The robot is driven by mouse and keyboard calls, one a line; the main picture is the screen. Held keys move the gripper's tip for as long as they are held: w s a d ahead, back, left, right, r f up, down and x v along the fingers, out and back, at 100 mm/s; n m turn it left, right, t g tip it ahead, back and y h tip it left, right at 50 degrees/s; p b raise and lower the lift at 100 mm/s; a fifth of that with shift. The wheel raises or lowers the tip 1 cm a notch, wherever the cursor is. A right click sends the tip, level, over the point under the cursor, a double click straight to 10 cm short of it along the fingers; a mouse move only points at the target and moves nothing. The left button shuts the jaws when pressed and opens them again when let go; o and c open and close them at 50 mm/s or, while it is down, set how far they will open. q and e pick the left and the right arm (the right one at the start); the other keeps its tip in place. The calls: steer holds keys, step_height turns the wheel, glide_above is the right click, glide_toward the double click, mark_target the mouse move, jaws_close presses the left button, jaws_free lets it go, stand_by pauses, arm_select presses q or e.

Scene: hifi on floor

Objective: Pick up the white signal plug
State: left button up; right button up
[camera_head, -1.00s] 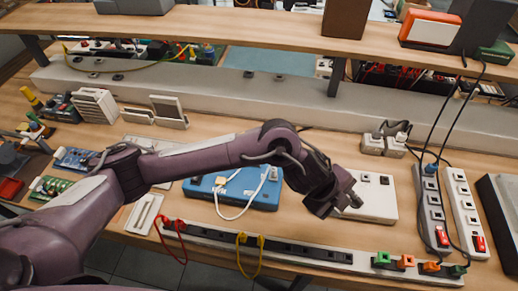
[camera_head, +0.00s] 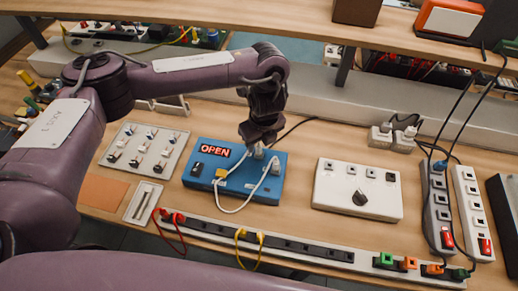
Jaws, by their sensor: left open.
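A blue box (camera_head: 204,186) with a lit red "OPEN" sign lies on the bench near the middle of the head view. A white cable (camera_head: 236,211) loops over its front edge, with a white plug end (camera_head: 275,166) at the upper right of the box. Another end of the cable runs up beneath my left gripper (camera_head: 259,143). My left gripper points down over the box's upper right part and is open. Its fingertips are close to a pale plug top, and I cannot tell whether they touch it. My right gripper is not in view.
A white box with a dark knob (camera_head: 360,198) lies to the right. A long socket strip (camera_head: 290,245) runs along the front edge, with red and yellow leads. A white switch panel (camera_head: 145,152) lies to the left. A shelf (camera_head: 300,42) crosses the back.

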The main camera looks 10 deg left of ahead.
mark_target(259, 147)
arm_select(q)
steer(key=shift+w+a+f, duration=0.1)
steer(key=shift+f, duration=0.75)
steer(key=shift+w+a+f, duration=0.1)
steer(key=shift+f, duration=0.7)
steer(key=shift+d, duration=0.1)
jaws_close()
steer(key=shift+r, duration=0.15)
